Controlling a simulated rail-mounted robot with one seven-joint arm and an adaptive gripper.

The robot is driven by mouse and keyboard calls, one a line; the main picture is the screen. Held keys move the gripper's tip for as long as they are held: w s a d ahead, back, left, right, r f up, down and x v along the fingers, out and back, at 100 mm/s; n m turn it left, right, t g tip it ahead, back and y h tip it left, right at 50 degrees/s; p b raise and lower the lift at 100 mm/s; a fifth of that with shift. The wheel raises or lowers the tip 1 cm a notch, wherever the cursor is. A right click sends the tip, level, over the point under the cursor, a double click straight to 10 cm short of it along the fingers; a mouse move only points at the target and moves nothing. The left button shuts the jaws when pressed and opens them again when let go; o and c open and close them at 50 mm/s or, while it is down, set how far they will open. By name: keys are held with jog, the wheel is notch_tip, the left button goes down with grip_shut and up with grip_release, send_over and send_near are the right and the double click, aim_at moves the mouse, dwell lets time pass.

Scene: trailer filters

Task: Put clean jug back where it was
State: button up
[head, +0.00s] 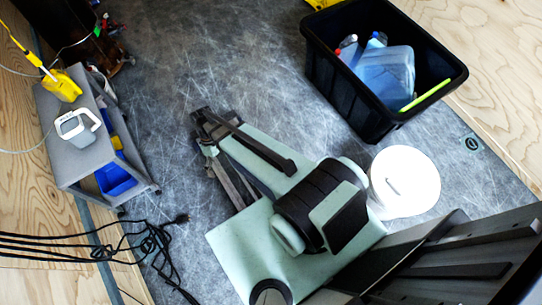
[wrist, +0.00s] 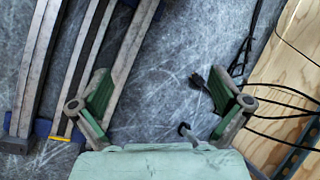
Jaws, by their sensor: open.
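A clear blue container (head: 386,75) sits in the black crate (head: 335,92) at the upper right. I cannot tell which is the clean jug. My gripper (wrist: 158,88) is open in the wrist view, its two green fingers wide apart.
Long grey bars with blue ends (wrist: 135,45) lie left of my fingers. A black cable with a plug (head: 160,238) lies on the floor. A white round container (head: 404,181) stands below the crate. A yellow tool (head: 62,86) rests on the cart. Floor between cart and crate is clear.

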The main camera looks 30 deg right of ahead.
jog(key=s+d+f+m+g, duration=0.1)
jog(key=s+d+m, duration=0.2)
jog(key=s, duration=0.9)
jog(key=s+d+f+m+g+h, duration=0.1)
jog(key=s+d, duration=0.5)
jog(key=s, duration=0.7)
jog(key=shift+f+m+g+h, duration=0.3)
jog(key=shift+f+m+g, duration=0.15)
jog(key=shift+m+g, duration=0.5)
